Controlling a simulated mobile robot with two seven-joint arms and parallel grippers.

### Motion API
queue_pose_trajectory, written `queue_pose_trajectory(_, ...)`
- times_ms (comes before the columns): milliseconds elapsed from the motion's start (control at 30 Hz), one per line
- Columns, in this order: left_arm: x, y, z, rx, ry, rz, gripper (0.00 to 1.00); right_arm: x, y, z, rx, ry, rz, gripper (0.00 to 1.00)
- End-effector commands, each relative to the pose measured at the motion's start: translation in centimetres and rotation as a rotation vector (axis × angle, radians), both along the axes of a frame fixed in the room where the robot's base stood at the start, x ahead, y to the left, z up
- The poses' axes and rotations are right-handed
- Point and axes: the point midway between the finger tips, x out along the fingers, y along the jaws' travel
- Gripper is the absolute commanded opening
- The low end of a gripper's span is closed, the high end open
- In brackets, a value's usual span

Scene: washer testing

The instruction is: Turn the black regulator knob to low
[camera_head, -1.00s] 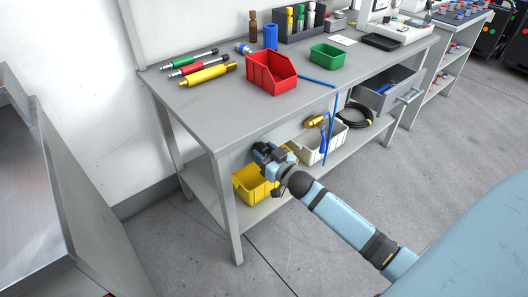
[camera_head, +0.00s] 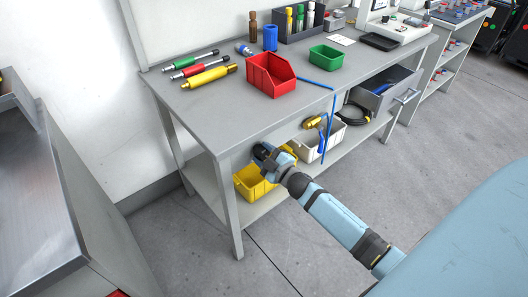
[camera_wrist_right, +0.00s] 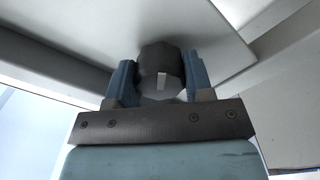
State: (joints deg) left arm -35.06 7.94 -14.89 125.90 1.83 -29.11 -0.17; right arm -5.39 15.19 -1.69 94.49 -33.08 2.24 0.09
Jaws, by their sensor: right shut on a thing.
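The black regulator knob (camera_wrist_right: 158,62) shows in the right wrist view as a dark faceted cylinder with a pale mark facing the camera. My right gripper (camera_wrist_right: 160,82) is shut on it, with one blue finger on each side. In the head view my right gripper (camera_head: 266,155) is at the front of the workbench, below the tabletop edge and near the front leg. The knob's dial markings cannot be made out. My left gripper is not in view.
The grey workbench (camera_head: 215,115) carries a red bin (camera_head: 270,76), a green bin (camera_head: 326,56) and several coloured cylinders. On its lower shelf are a yellow bin (camera_head: 250,185) and a white bin (camera_head: 308,148). A drawer (camera_head: 385,92) stands open at right. The floor in front is clear.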

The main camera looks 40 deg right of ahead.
Motion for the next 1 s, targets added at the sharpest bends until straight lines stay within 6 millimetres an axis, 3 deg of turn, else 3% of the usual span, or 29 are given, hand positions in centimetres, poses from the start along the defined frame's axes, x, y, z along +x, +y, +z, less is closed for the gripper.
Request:
queue_pose_trajectory(600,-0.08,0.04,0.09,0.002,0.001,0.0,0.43,-0.02,0.01,-0.09,-0.582,-0.045,0.001,0.24)
queue_pose_trajectory(1000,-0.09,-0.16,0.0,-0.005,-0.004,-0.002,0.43,-0.02,0.03,-0.05,-0.873,-0.069,0.002,0.24)
